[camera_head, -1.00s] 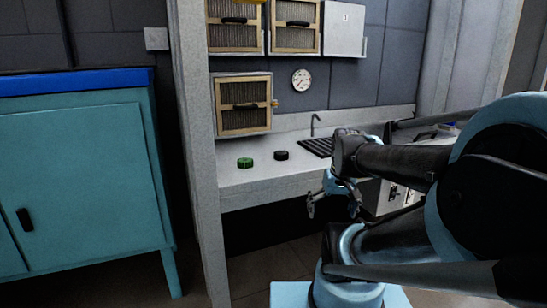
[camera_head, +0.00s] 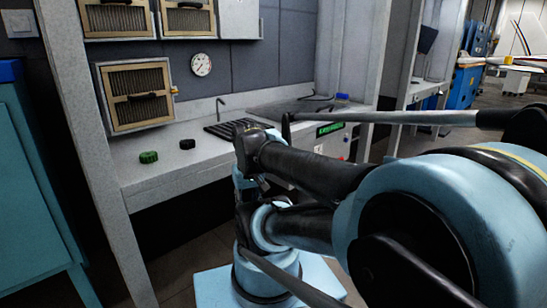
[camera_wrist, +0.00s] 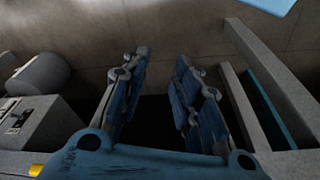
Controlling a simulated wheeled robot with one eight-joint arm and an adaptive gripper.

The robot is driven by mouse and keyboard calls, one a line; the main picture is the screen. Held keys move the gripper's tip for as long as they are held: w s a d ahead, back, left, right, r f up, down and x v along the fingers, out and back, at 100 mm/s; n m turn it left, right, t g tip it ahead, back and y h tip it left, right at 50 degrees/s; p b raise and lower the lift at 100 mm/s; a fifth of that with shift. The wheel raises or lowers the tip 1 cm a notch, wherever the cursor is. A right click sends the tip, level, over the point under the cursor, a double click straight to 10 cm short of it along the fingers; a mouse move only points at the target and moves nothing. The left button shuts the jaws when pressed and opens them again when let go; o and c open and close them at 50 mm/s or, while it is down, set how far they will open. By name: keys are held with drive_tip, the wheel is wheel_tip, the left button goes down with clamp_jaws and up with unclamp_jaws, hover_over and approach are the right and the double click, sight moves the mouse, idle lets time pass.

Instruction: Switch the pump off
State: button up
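My gripper (camera_wrist: 163,57) is open and empty in the wrist view. Its two blue-padded fingers stand apart and point at the bare floor. A grey panel with small switches (camera_wrist: 18,122) shows at the left edge of the wrist view, apart from the fingers. In the head view, a light grey control panel (camera_head: 335,147) with a lit green display (camera_head: 330,129) and a small red spot stands at the right end of the worktop, partly hidden behind my arm. I cannot tell which control belongs to the pump, or its setting. My arm largely hides the gripper in the head view.
The grey worktop (camera_head: 165,173) carries a green knob (camera_head: 148,157), a black knob (camera_head: 187,144) and a sink with a tap. A wall gauge (camera_head: 201,65) hangs above. A teal cabinet (camera_head: 30,200) stands left, and grey posts frame the bench. A grey cylinder (camera_wrist: 40,74) shows in the wrist view.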

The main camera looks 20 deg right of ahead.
drive_tip(key=shift+w+r, duration=0.25)
drive_tip(key=shift+w, duration=0.05)
clamp_jaws()
drive_tip(key=w+d+r+n+t+y, duration=0.1)
drive_tip(key=w+d+r, duration=0.1)
drive_tip(key=w+d, duration=0.7)
drive_tip(key=w+d+r+n+t+y, duration=0.1)
drive_tip(key=w+d+r+n, duration=0.15)
drive_tip(key=w+d, duration=0.7)
drive_tip(key=w+d+f+n+t, duration=0.2)
drive_tip(key=w+d, duration=0.1)
drive_tip(key=d, duration=0.5)
drive_tip(key=w+d+f+n+t, duration=0.2)
drive_tip(key=w+d+f, duration=0.1)
drive_tip(key=d, duration=0.5)
drive_tip(key=w+d+f+n+t, duration=0.2)
drive_tip(key=w+d, duration=0.3)
drive_tip(key=d, duration=0.3)
drive_tip(key=shift+w+f+n+t, duration=0.15)
drive_tip(key=shift+f+n+t, duration=0.2)
drive_tip(key=shift+f, duration=0.2)
